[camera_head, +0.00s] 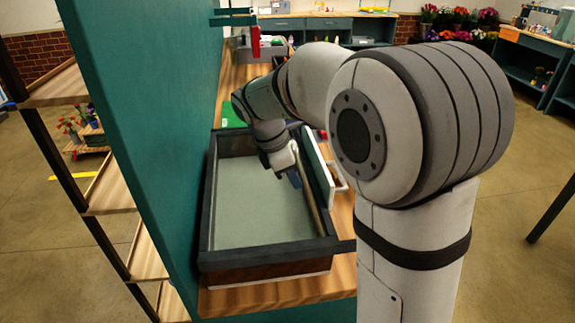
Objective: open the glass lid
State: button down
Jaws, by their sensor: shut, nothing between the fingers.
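A low box (265,267) with a dark frame and wooden sides stands on the wooden counter. A pale grey-green surface (250,205) fills its dark frame; I cannot tell whether this is the glass lid or the box floor seen through an opening. A dark panel with a white edge (317,168) stands upright along the box's right side, with a pale handle (341,178) on its outer face. My gripper (295,179) is shut and empty, pointing down over the right part of the box, just left of the panel. Its fingertips are small, and contact is unclear.
A tall teal wall (150,130) rises close on the left of the box, with wooden shelves (108,190) beyond it. A red object (255,42) hangs near the wall's far end. Flowers (455,22) stand at the back right. Open floor (515,170) lies to the right.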

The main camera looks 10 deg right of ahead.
aim_at(324, 202)
jog(key=x, duration=0.4)
jog(key=shift+d+f+p, duration=0.1)
jog(key=shift+d+p, duration=0.25)
jog(key=shift+d, duration=0.7)
jog(key=shift+d+f+p, duration=0.15)
jog(key=shift+d+p, duration=0.2)
jog(key=shift+d, duration=0.7)
